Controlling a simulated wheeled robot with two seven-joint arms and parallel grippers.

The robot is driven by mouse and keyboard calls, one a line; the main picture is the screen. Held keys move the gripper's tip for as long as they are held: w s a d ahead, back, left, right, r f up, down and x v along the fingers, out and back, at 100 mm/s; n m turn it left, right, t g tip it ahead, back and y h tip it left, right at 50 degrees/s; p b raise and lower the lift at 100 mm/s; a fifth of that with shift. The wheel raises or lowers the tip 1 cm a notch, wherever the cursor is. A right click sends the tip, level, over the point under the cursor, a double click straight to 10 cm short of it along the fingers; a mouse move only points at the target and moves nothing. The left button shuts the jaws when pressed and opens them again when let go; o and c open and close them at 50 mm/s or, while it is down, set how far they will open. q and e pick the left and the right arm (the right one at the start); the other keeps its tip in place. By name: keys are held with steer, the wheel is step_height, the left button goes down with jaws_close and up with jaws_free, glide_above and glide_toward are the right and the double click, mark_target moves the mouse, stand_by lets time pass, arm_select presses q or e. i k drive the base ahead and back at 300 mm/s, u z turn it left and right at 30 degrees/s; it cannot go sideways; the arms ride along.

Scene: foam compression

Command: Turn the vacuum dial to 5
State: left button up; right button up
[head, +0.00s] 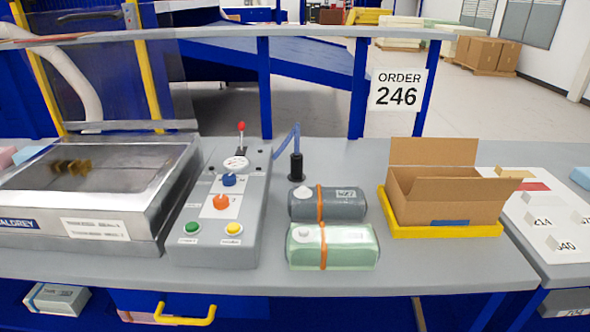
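The grey control panel (205,238) stands on the bench left of centre. It carries a blue dial (229,180) and, below it, an orange dial (221,202) on a white scale plate. The labels and numbers are too small to read, so I cannot tell which dial is the vacuum one or where either points. A round white gauge (236,163) and a red-tipped lever (241,128) are above the dials. A green button (192,229) and a yellow button (233,229) are at the panel's front. Neither of my grippers is in view.
A metal machine (100,190) adjoins the panel's left side. Right of it lie a dark grey roll (345,204) and a pale green roll (350,246), each with an orange strap. A black post (296,167) stands behind them. An open cardboard box (440,207) sits on a yellow tray (440,231).

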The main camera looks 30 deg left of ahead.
mark_target(229, 179)
steer(key=z, duration=0.7)
steer(key=i, duration=0.9)
steer(key=u, duration=3.6)
